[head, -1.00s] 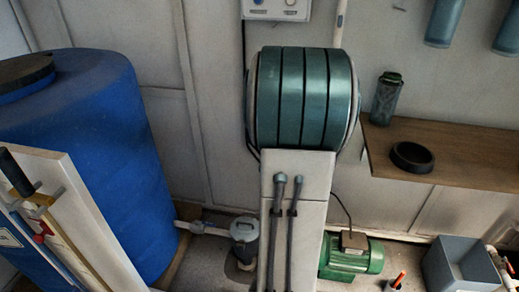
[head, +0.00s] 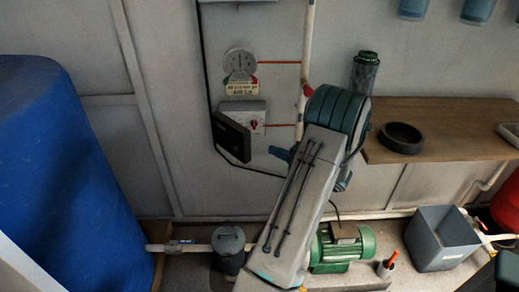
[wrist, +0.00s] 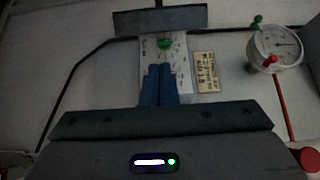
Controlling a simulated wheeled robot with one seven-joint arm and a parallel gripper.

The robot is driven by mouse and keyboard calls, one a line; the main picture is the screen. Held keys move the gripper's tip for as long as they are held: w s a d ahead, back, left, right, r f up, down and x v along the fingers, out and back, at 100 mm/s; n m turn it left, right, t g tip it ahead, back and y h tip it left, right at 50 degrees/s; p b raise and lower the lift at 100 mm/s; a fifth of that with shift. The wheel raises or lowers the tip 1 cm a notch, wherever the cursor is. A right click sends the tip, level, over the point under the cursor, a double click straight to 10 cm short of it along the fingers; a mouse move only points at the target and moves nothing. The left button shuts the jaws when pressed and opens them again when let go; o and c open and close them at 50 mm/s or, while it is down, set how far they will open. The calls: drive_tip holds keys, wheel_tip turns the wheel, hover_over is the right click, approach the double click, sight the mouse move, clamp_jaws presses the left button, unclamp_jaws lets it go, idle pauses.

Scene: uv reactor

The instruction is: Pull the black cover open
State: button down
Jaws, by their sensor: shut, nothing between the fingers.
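The black cover (head: 231,137) is a dark flat panel at the left side of a pale switch box (head: 257,115) on the wall. In the wrist view the cover (wrist: 160,19) is a dark strip at the top, above the box (wrist: 182,72). My gripper (head: 279,152) is right of and below the box in the head view. Its blue fingers (wrist: 158,72) are shut and empty, covering part of the box in the wrist view, apart from the cover.
A round gauge (head: 239,62) and a label (head: 241,89) are above the box. A red pipe (head: 280,62) runs right to a white vertical pipe. A blue tank (head: 65,165) stands left, a wooden shelf (head: 450,130) right. Wall left of the cover is clear.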

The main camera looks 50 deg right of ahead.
drive_tip(key=w+a+b, duration=0.3)
drive_tip(key=w+a, duration=0.1)
drive_tip(key=w, duration=0.5)
drive_tip(key=shift+w+a, duration=0.15)
drive_tip(key=shift+a+h, duration=0.1)
drive_tip(key=shift+h, duration=0.2)
